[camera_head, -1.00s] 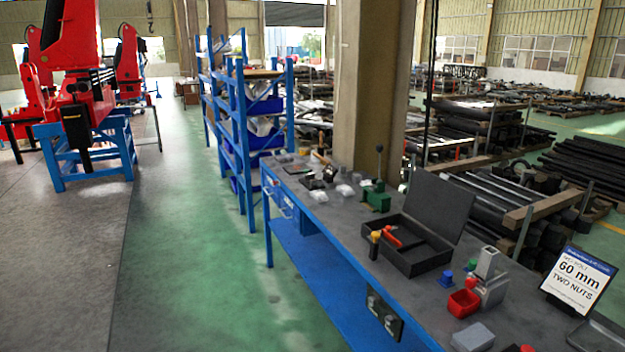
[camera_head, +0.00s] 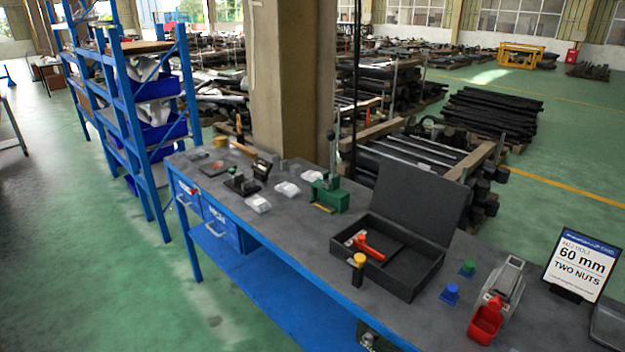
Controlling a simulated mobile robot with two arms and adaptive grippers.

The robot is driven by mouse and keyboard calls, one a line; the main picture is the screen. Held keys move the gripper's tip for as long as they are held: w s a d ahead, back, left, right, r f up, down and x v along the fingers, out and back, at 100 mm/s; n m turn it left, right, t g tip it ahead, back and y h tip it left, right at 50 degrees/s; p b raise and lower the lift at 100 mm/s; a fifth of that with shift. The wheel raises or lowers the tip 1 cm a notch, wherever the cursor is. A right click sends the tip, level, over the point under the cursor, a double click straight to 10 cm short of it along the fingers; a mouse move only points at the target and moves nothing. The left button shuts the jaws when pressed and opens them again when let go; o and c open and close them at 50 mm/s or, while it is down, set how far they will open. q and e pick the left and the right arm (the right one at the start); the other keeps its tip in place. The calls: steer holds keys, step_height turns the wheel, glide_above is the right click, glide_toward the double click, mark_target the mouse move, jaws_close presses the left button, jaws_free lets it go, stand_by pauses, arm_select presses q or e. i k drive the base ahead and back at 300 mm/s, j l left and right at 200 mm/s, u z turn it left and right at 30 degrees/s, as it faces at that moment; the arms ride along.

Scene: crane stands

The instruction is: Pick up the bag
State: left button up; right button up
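Several small whitish, partly clear packets lie on the grey top of the workbench (camera_head: 300,262); they look like plastic bags, but are too small to be sure. One packet (camera_head: 258,204) is near the front edge, a second packet (camera_head: 287,189) is behind it, and a third packet (camera_head: 311,176) is beside the green tool. Neither of my grippers is in view.
An open black case (camera_head: 420,265) with an orange-handled tool (camera_head: 369,248) is mid-bench. A blue shelf (camera_head: 150,120) is left; green floor in front is clear.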

mark_target(311, 176)
steer(key=i+j+z, duration=0.1)
steer(key=j, duration=0.25)
steer(key=i+j, duration=0.3)
steer(key=i+j+z, duration=0.15)
steer(key=j, duration=0.25)
steer(key=i+j+z, duration=0.1)
steer(key=i+j, duration=0.15)
steer(key=j, duration=0.15)
steer(key=i+j, duration=0.15)
steer(key=j, duration=0.25)
steer(key=i+j+z, duration=0.15)
steer(key=j, duration=0.25)
steer(key=i+j+z, duration=0.1)
steer(key=j, duration=0.3)
steer(key=i+j+z, duration=0.1)
steer(key=j, duration=0.35)
steer(key=i, duration=0.1)
